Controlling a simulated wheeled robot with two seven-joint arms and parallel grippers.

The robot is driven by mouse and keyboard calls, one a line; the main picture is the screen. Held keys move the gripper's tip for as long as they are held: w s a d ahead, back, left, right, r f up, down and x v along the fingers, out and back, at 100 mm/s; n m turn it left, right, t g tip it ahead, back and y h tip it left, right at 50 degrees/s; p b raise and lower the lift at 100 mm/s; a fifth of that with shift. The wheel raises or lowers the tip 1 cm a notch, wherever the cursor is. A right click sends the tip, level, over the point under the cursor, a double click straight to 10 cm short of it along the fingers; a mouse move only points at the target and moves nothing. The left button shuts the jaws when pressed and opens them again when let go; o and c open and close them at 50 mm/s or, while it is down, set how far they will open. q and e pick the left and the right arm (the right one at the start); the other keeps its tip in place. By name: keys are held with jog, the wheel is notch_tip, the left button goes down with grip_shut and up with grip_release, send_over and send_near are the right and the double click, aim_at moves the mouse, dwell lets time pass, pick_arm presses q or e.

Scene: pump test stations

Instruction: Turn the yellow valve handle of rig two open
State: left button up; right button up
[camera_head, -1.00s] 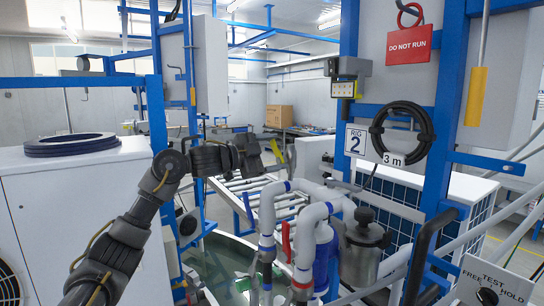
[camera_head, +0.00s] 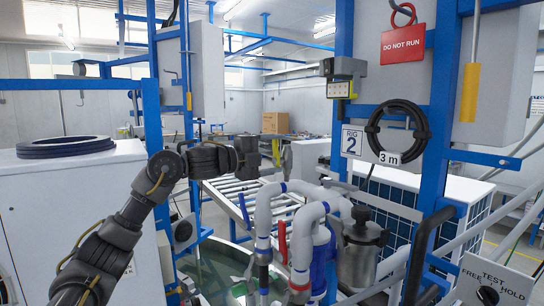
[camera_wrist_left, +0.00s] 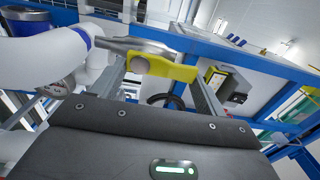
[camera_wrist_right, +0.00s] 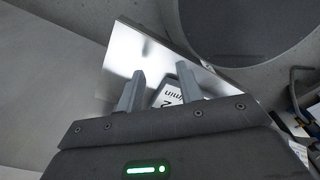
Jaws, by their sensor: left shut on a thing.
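The yellow valve handle (camera_wrist_left: 172,68) shows in the left wrist view, at a silver metal valve body (camera_wrist_left: 128,45) beside a white pipe with a blue band (camera_wrist_left: 45,62). My left gripper (camera_wrist_left: 160,78) has its fingers on either side of the handle and is shut on it. My right gripper (camera_wrist_right: 160,87) is outside the head view.
White pipes (camera_head: 263,205) with blue and red levers stand in front, beside a steel canister (camera_head: 360,255). A shiny panel (camera_wrist_right: 150,55) lies close beyond my right gripper.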

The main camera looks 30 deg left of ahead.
dwell(0.4)
pick_arm(q)
jog(key=o, duration=1)
jog(key=shift+c, duration=0.2)
jog(key=shift+a, duration=0.1)
pick_arm(e)
jog(key=shift+a, duration=0.1)
